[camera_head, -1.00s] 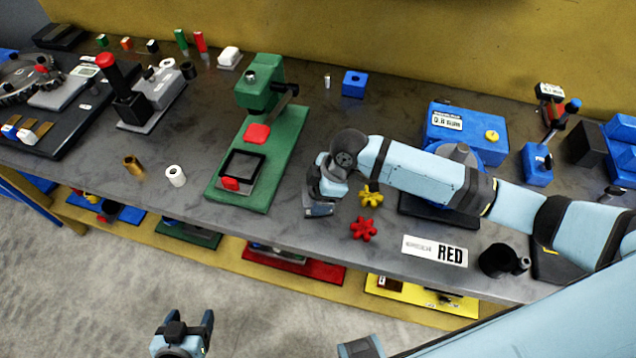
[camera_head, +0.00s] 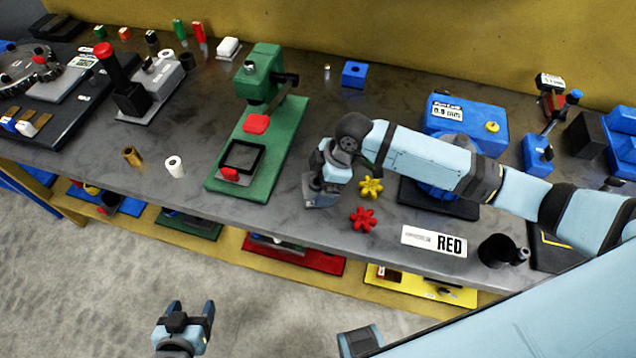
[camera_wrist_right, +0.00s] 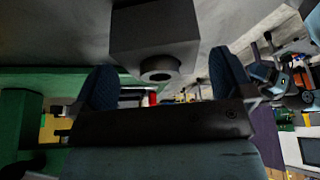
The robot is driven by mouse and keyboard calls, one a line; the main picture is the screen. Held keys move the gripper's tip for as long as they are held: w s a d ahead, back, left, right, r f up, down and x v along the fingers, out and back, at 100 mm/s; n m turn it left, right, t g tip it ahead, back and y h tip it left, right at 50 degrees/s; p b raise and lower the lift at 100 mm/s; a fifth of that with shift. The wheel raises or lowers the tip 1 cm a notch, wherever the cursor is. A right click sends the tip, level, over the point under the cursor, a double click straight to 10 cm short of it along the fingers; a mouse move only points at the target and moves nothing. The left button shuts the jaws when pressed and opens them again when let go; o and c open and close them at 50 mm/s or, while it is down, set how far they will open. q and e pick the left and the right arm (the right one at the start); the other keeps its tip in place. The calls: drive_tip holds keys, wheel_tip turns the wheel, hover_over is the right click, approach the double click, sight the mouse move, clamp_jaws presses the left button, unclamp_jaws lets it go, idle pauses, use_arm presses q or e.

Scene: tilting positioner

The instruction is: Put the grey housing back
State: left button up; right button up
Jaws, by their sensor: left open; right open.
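The grey housing (camera_wrist_right: 155,30), a box with a round boss, shows in the right wrist view just beyond and between the spread fingers of my right gripper (camera_wrist_right: 165,85). I cannot tell whether a finger touches it. In the head view my right gripper (camera_head: 322,190) is low over the table's front part, right of the green press; the housing cannot be made out there. My left gripper (camera_head: 186,318) is open and empty in front of the table, over the floor. A blue machine (camera_head: 465,122) on a black base is partly hidden by my right arm.
The green press (camera_head: 262,150) stands left of my right gripper. A yellow gear (camera_head: 371,187) and a red gear (camera_head: 363,218) lie just right of it. A RED label (camera_head: 434,241) and a black cup (camera_head: 497,251) are farther right. Bare table lies between the white cylinder (camera_head: 174,166) and the press.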

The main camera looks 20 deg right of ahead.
use_arm(q)
drive_tip(key=shift+f, duration=0.1)
use_arm(e)
drive_tip(key=v, duration=1)
drive_tip(key=shift+s, duration=0.2)
